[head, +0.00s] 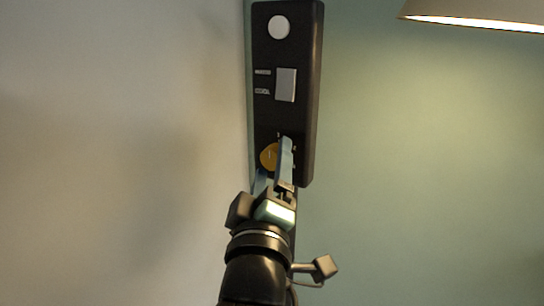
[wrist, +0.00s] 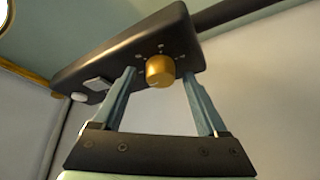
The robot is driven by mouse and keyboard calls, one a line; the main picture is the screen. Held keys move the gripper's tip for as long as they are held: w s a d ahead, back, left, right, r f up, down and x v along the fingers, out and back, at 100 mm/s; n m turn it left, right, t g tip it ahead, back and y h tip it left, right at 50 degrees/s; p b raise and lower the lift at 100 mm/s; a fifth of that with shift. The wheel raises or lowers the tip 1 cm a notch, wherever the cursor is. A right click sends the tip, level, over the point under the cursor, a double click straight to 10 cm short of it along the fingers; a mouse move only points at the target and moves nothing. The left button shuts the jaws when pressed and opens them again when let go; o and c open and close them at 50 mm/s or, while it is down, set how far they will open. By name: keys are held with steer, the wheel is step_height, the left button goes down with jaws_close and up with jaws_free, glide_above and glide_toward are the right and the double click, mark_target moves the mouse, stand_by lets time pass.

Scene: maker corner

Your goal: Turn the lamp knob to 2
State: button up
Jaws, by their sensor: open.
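The lamp knob is a round gold-coloured dial on a dark panel (head: 300,150). In the head view the knob (head: 267,157) shows near the panel's lower end, partly hidden by my gripper. In the wrist view the knob (wrist: 160,71) sits between and just beyond my open fingertips, with small marks around it too small to read. My gripper (wrist: 158,78) is open and empty, its two blue fingers on either side of the knob. In the head view my gripper (head: 274,160) reaches up to the panel from below. I cannot tell whether a finger touches the knob.
The panel also bears a white rectangular switch (head: 286,85) and a round white button (head: 279,27) above the knob. A lit lamp shade (head: 480,14) hangs at the upper right. The walls around the panel are bare.

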steer(key=shift+w, duration=0.25)
jaws_close()
steer(key=shift+f+b, duration=0.1)
steer(key=shift+b, duration=0.3)
